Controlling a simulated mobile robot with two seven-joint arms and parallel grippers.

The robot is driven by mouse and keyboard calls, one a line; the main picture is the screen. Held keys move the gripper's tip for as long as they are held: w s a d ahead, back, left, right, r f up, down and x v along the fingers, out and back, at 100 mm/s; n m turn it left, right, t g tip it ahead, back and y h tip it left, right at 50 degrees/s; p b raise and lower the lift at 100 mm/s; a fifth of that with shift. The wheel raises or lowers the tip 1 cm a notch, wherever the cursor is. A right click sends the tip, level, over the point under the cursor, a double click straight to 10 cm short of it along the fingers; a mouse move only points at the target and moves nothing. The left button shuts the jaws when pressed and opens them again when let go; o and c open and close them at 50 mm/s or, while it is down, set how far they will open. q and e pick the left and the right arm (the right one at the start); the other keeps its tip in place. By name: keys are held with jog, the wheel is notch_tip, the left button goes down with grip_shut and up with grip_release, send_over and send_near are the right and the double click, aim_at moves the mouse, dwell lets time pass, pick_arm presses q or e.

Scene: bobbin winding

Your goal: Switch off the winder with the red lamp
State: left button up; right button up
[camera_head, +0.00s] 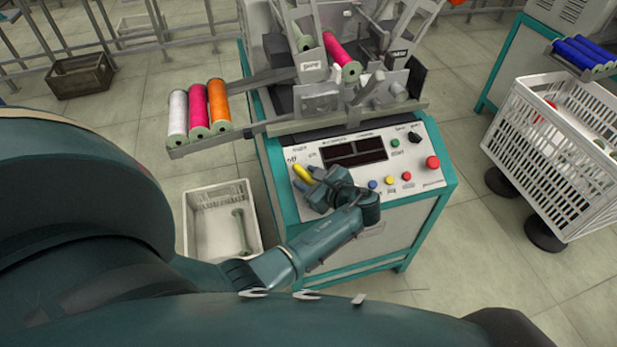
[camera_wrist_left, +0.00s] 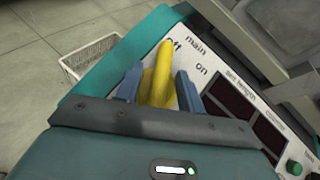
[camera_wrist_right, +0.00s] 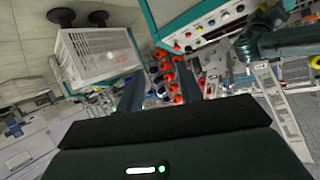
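The winder (camera_head: 262,100) stands in the centre, with a white control panel (camera_head: 425,181) in a teal frame. Its yellow main switch handle (camera_head: 302,172) is at the panel's left; in the left wrist view the handle (camera_wrist_left: 163,72) points toward the "off" label. My left gripper (camera_wrist_left: 158,88) is at the handle, one finger on each side; the fingers look apart, and contact is unclear. Small red (camera_head: 407,176), yellow and blue buttons and a large red button (camera_head: 432,162) are on the panel; I cannot tell a lit lamp. My right gripper (camera_wrist_right: 158,82) is open and empty, away from the panel.
Pink, white and orange bobbins (camera_head: 196,110) sit on a rack at the winder's left. A white bin (camera_head: 222,195) holding a green tube is on the floor. A white crate cart (camera_head: 540,130) stands at right, before another machine with blue bobbins (camera_head: 583,54).

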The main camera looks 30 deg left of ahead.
aim_at(308, 177)
pick_arm(q)
notch_tip(308, 177, up, 10)
jog(key=p, duration=0.2)
jog(key=shift+p, duration=0.4)
